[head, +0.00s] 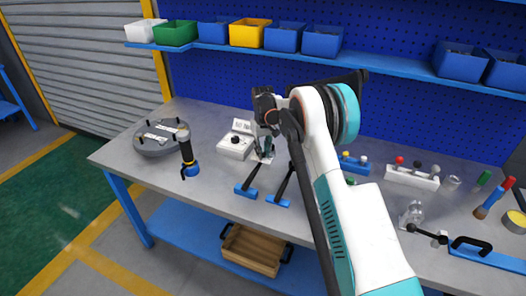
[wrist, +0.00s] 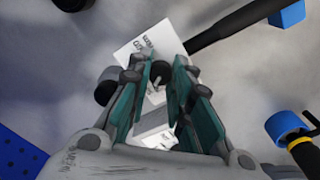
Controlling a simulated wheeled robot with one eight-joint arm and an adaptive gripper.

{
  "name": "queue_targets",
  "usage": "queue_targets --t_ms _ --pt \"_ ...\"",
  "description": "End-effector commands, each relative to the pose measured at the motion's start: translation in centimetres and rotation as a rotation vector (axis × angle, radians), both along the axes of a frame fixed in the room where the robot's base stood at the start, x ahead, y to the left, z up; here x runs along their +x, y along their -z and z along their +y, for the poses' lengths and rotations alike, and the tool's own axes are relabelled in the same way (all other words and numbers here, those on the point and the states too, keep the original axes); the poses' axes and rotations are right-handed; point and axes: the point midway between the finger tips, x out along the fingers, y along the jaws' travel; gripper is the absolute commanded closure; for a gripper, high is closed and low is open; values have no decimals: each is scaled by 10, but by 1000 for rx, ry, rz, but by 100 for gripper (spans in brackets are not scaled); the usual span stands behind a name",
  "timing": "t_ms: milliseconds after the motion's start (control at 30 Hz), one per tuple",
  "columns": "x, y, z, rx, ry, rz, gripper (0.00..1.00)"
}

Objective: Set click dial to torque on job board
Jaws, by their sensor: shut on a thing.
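My gripper (head: 265,155) reaches down over the middle of the bench. The dial sits by a white plate (wrist: 147,42) with black lettering, too small and tilted to read. A dark bar with a blue end (wrist: 290,16) runs from there toward the upper right. The likely job board (head: 242,127), a white card with unreadable dark print, stands at a white block (head: 235,146) with a black knob, just left of my gripper.
A round grey flanged shell (head: 155,140) lies at the left. A black-and-blue tool (head: 188,155) stands beside it. Two blue-ended bars (head: 246,191) (head: 278,201) lie near the front edge. A white rack with coloured knobs (head: 412,178) stands right of my arm.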

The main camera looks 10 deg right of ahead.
Motion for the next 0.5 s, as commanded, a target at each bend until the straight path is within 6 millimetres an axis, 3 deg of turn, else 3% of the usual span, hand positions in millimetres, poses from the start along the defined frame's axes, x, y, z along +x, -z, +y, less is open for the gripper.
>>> queue_targets --t_ms 100,133,200,500 --pt "0 0 0 0 0 0 100" --pt "0 0 0 0 -1 0 74" --pt "0 0 0 0 -1 0 59" --pt "0 0 0 0 -1 0 59"
